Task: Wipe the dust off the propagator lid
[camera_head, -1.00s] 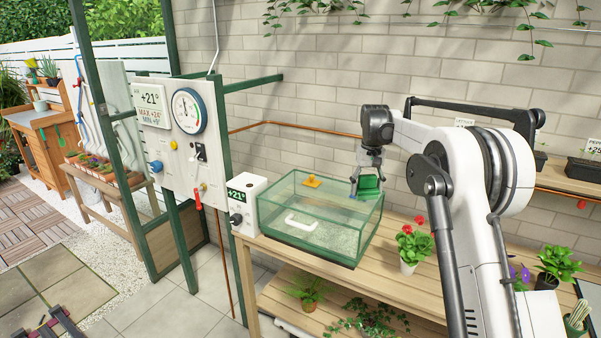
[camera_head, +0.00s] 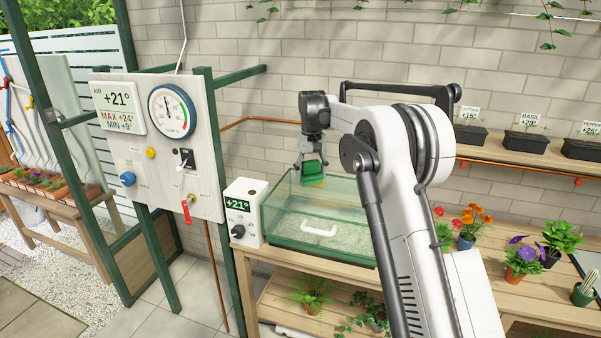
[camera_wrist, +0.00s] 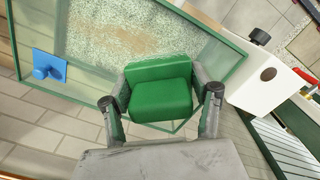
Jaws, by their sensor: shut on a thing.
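The propagator (camera_head: 345,208) is a green-edged glass box on the wooden bench, with a white handle (camera_head: 319,230) at its front. Its clear lid (camera_wrist: 222,52) fills the upper left of the wrist view, with a pale grainy patch (camera_wrist: 130,35) showing on or through it. My gripper (camera_head: 312,172) is over the lid's back left part and is shut on a green block-shaped pad. The pad (camera_wrist: 160,90) sits between both fingers in the wrist view. I cannot tell whether the pad touches the glass. My arm hides the box's right side.
A white thermostat box (camera_head: 243,212) reading +21° stands close to the propagator's left side. Flower pots (camera_head: 520,262) stand on the bench at right, and planters (camera_head: 525,145) on the back shelf.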

